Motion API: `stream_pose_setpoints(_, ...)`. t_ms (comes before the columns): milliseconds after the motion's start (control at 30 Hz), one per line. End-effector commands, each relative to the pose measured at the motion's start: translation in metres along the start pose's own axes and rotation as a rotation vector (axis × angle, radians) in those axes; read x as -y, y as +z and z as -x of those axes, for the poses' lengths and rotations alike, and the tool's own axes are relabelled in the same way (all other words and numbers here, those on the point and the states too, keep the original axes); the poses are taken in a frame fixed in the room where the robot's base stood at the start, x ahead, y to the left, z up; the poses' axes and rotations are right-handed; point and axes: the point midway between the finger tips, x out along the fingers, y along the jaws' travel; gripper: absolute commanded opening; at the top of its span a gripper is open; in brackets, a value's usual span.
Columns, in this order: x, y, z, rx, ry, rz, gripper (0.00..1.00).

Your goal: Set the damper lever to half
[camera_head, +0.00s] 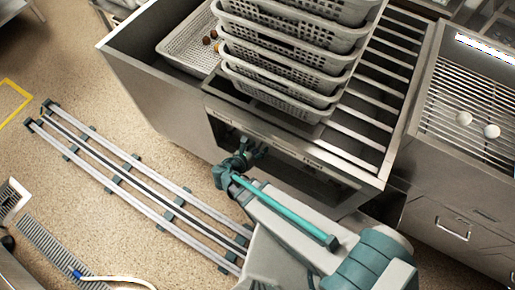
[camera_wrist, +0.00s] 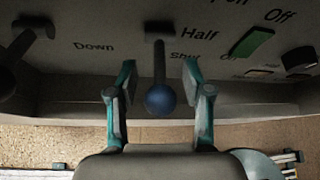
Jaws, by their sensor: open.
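A lever with a dark shaft and a blue ball knob (camera_wrist: 160,98) sticks out of the panel in the wrist view. The word "Half" is printed to the right of its base, with "Shut" lower down and a cut-off word ending in "pen" above. Which mark the lever points at I cannot tell. My gripper (camera_wrist: 159,78) is open, one teal finger on each side of the lever, with gaps visible on both sides of the knob. In the head view my gripper (camera_head: 240,160) is at the unit's front; the lever cannot be made out there.
Another dark lever (camera_wrist: 22,45) is at the left, near "Down". A green switch (camera_wrist: 252,43) and a black knob (camera_wrist: 298,60) are at the right. Stacked perforated baskets (camera_head: 290,60) stand above on the slatted unit. Floor rails (camera_head: 130,180) run at the left.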

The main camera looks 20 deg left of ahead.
Motion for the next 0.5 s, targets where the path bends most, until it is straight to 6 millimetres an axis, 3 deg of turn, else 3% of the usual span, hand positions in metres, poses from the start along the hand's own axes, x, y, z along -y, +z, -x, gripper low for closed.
stream_pose_setpoints(267, 0.0, 0.001, 0.021, 0.002, 0.003, 0.001, 0.5)
stream_pose_setpoints(500, 0.0, 0.001, 0.063, 0.001, 0.005, 0.001, 0.5)
